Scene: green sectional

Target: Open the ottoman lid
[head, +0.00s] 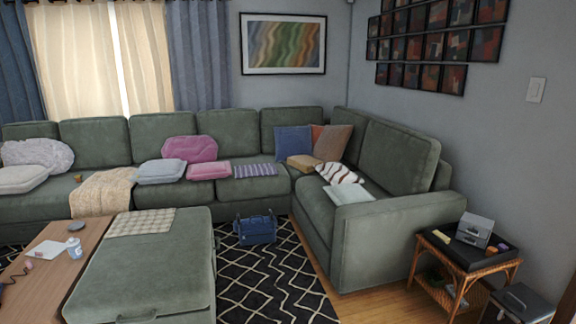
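A green upholstered ottoman (148,262) stands at the front left, beside the wooden coffee table. Its lid looks closed and lies flat. A plaid cloth (141,222) lies on the far end of the lid. A small handle (136,317) shows on the near edge, at the bottom of the view. Neither of my grippers is in the head view, so their state cannot be seen.
A blue bag (256,230) sits on the patterned rug (268,280) to the right. A green sectional (345,233) wraps behind. A wicker side table (430,262) stands right.

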